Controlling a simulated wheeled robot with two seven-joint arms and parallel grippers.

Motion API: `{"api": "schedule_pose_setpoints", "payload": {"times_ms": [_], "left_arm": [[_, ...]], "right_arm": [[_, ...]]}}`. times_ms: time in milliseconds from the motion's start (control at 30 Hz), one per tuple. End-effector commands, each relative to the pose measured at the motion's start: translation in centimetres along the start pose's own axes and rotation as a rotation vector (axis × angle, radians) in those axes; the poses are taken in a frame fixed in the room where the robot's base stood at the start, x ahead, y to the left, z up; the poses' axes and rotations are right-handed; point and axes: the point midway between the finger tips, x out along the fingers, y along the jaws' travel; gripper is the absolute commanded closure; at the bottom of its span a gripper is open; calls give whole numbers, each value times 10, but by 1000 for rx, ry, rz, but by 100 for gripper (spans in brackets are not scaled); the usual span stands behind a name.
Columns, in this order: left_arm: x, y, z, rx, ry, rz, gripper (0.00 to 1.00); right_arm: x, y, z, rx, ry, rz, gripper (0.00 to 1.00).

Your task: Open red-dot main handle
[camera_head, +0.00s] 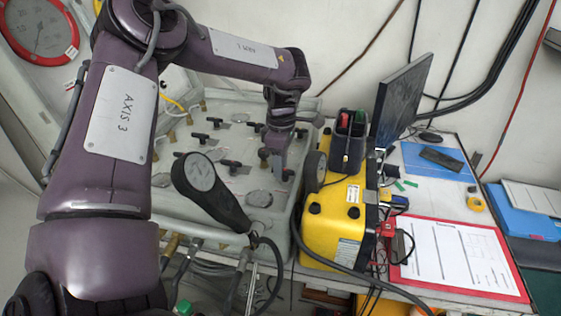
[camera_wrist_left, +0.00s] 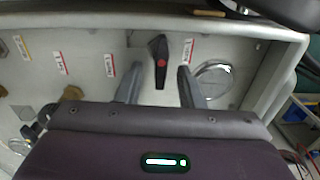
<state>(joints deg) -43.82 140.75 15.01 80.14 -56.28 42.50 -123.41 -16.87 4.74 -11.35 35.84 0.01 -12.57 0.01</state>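The red-dot main handle (camera_wrist_left: 158,62) is a black lever with a red dot on the pale air panel. In the left wrist view it stands between the two grey fingers of my left gripper (camera_wrist_left: 157,85), with a visible gap on each side. The fingers are open and do not appear to touch it. In the head view my left gripper (camera_head: 275,160) points down at the right part of the panel (camera_head: 215,215), and it hides the handle there. My right gripper is not in view.
Several black T-handles (camera_head: 228,163) and round gauges sit on the panel. A black hand-held gauge (camera_head: 203,180) with a hose hangs in front. A yellow case (camera_head: 335,225) stands close to the right, with a monitor (camera_head: 402,98) behind it.

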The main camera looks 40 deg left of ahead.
Motion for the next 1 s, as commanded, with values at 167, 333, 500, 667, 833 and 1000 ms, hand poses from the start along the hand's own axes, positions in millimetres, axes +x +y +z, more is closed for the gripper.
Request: {"api": "schedule_pose_setpoints", "payload": {"times_ms": [167,333,500,667,833,1000], "left_arm": [[0,0,0,0,0,0,67],[0,0,0,0,0,0,89],[0,0,0,0,0,1,100],[0,0,0,-7,0,1,100],[0,0,0,-49,-2,2,100],[0,-1,0,-147,-8,2,100]], "right_arm": [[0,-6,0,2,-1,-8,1],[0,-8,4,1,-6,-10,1],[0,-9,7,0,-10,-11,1],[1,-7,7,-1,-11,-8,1],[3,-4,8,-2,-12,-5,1],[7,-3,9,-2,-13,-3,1]]}}
